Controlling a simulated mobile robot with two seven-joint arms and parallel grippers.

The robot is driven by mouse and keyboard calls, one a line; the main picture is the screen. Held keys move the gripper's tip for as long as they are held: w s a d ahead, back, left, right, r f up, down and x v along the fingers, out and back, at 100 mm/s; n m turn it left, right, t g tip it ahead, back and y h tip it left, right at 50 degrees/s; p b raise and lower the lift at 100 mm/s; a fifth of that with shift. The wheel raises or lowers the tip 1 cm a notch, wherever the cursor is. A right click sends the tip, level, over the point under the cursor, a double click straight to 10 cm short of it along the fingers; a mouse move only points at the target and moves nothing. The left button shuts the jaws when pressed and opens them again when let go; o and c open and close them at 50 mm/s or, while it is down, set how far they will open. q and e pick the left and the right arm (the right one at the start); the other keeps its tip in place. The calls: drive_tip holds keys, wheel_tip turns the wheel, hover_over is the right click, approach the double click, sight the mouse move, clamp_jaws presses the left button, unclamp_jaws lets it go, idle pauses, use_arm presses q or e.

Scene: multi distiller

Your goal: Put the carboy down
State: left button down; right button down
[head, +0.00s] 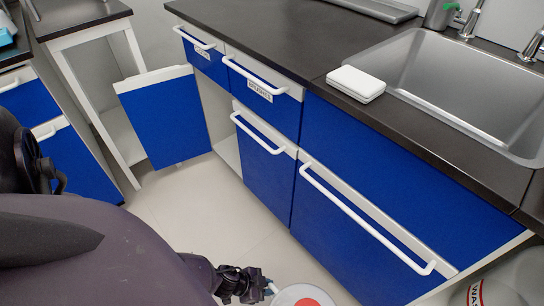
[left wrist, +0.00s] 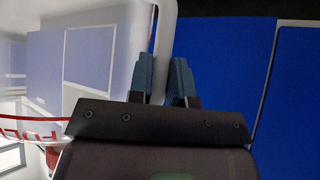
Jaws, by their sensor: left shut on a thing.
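My left gripper (head: 264,284) is at the bottom of the head view, shut on the carboy (head: 290,294), of which only a pale round top with a red centre shows there. In the left wrist view, the gripper (left wrist: 164,70) has its two blue-grey fingers on either side of the carboy's white handle (left wrist: 163,40). The carboy's translucent body (left wrist: 125,45) fills the left of that view, with red lettering on it. Its base is hidden, so I cannot tell whether it touches anything. My right gripper is not in view.
Blue cabinets (head: 340,220) with white handles stand under the dark counter (head: 290,40). A sink (head: 470,85) and a white box (head: 356,83) are on top. A cabinet door (head: 165,115) stands open at left. Pale floor (head: 215,205) is clear. Another labelled container (head: 500,290) is at bottom right.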

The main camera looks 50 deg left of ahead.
use_arm(q)
wheel_tip(320, 180, down, 5)
drive_tip(key=b, duration=0.3)
drive_tip(key=shift+w+d+b, duration=0.1)
drive_tip(key=shift+w+b, duration=0.05)
drive_tip(key=shift+b, duration=0.15)
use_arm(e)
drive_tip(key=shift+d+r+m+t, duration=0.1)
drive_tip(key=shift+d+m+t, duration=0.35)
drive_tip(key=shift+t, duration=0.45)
use_arm(q)
drive_tip(key=shift+f, duration=0.1)
drive_tip(key=c, duration=1.1)
unclamp_jaws()
drive_tip(key=shift+o, duration=0.2)
